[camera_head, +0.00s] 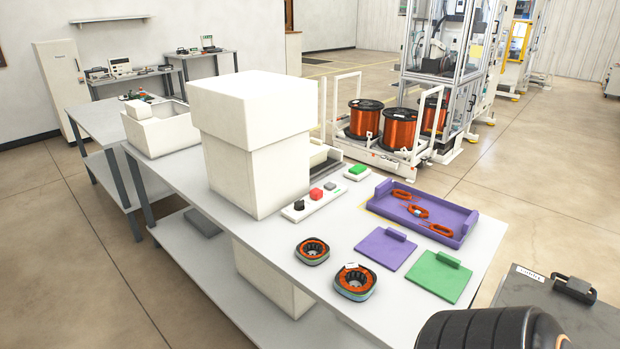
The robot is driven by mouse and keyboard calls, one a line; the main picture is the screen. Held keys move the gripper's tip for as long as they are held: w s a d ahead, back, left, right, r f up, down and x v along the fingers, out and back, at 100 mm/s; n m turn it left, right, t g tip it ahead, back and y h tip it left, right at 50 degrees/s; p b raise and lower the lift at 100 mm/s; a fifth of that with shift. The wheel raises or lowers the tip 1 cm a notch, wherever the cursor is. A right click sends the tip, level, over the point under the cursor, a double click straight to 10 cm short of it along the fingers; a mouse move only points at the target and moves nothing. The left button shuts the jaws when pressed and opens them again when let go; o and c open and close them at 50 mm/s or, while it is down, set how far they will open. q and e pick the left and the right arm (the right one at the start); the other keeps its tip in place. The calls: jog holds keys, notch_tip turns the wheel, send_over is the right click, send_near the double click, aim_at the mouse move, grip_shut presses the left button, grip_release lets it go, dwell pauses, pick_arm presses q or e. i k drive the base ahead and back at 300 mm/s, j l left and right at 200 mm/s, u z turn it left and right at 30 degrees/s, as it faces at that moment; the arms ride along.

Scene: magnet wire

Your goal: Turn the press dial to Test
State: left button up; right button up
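The press (255,145) is a large white block-shaped machine on the white table. A low white control panel (322,203) lies at its right foot. A black dial (299,205) sits at the panel's near left end, with a red button (316,193) and a small grey control (330,186) beside it. The dial's labels and pointer are too small to read, so its setting cannot be told. Neither of my grippers is in view. A dark rounded part at the bottom right edge seems to be mine, and it is well apart from the dial.
A green button box (357,172) stands behind the panel. A purple tray (460,224) holds several copper coils. Two wound stators (354,281), a purple plate (385,250) and a green plate (438,277) lie in front. A dark labelled case (545,305) is at lower right.

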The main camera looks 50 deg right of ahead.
aim_at(300, 204)
jog(key=i+z, duration=0.45)
jog(key=i+j+z, duration=0.2)
jog(key=i+z, duration=0.25)
jog(key=i+j+z, duration=0.3)
jog(key=z, duration=0.15)
jog(key=i+j+z, duration=0.45)
jog(key=k, duration=0.05)
